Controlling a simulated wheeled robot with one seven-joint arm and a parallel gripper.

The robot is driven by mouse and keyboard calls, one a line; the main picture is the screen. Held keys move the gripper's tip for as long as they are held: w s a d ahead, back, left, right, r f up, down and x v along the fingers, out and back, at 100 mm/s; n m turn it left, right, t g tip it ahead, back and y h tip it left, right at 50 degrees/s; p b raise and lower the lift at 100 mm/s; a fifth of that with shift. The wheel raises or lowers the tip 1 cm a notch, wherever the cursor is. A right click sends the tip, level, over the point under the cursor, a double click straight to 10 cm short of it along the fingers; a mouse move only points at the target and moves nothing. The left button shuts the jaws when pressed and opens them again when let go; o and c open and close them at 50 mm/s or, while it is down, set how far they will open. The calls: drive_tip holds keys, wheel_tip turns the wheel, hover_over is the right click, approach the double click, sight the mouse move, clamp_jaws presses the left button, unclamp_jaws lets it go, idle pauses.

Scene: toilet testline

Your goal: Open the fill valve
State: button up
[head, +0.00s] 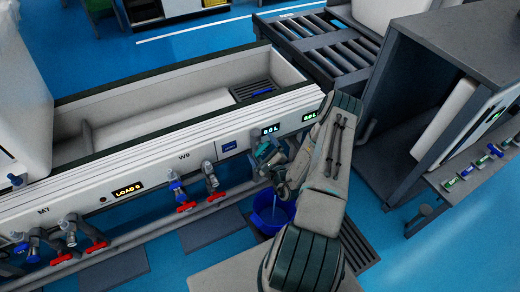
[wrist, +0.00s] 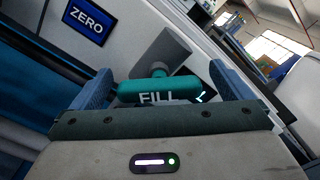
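The fill valve's teal handle (wrist: 157,89), marked FILL, shows in the wrist view on a grey fitting on the white wall. My gripper (wrist: 163,88) is open, with one blue finger on each side of the handle. The left finger is close to the handle's end; whether it touches I cannot tell. A small gap shows at the right. In the head view my gripper (head: 272,155) is at the line's front panel, below the displays, and my arm hides part of the area. A blue bucket (head: 268,223) stands below it.
A blue ZERO panel (wrist: 87,22) is left of the handle; it also shows in the head view (head: 229,147). Two displays, the left one (head: 270,129), appear to read 0.0 L. Red-handled valves (head: 186,207) line the front to the left. A grey cabinet (head: 400,130) stands at right.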

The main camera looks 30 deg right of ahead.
drive_tip(key=shift+a, duration=0.1)
drive_tip(key=s+p, duration=0.1)
drive_tip(key=s, duration=1.3)
drive_tip(key=shift+d+r, duration=0.15)
drive_tip(key=shift+d, duration=0.15)
